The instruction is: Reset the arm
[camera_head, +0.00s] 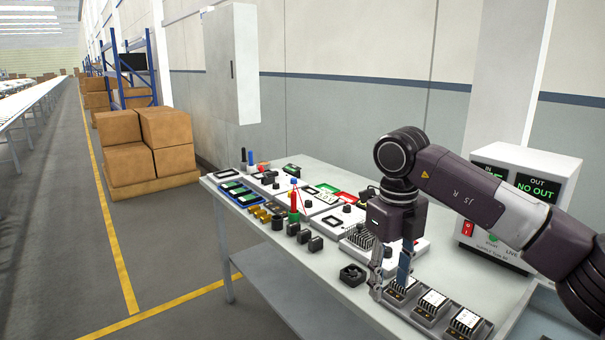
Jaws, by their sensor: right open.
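My right arm comes in from the right. Its gripper (390,284) points down over the front part of the grey workbench (282,287). The gripper is open, with its fingertips at the left end of a row of small square modules (432,306) in a tray. I cannot tell whether the fingertips touch the nearest module. Nothing shows held between the fingers. My left gripper is not in view.
A power supply box (510,205) stands behind my right arm. Several small parts and boards crowd the bench's far half; a black part (353,275) sits left of the gripper. Cardboard boxes (148,142) stand on the floor at left.

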